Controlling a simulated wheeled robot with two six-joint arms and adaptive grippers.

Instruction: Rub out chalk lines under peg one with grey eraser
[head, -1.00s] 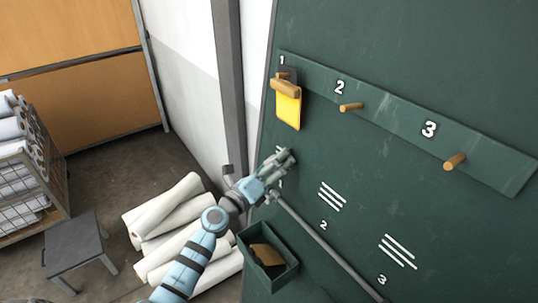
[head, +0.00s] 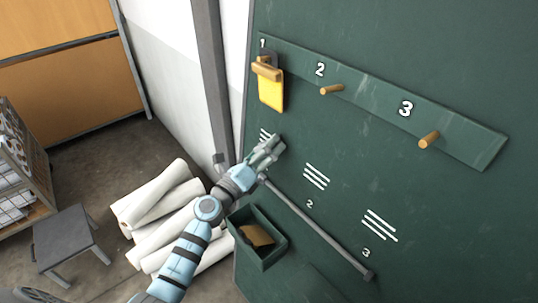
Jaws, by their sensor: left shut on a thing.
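Peg one (head: 263,57) is at the left end of the peg rail, with a yellow tag (head: 271,92) hanging from it. The white chalk lines under peg one (head: 265,136) show in part on the green board; my left gripper covers the rest. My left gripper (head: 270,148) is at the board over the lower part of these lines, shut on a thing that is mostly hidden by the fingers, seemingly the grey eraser. I cannot tell whether it touches the board. My right gripper is not in view.
Chalk lines under peg two (head: 316,176) and peg three (head: 379,226) are whole. A grey rail (head: 318,229) slants across the board below. A green box (head: 271,262) with a brown object (head: 257,236) hangs under my arm.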

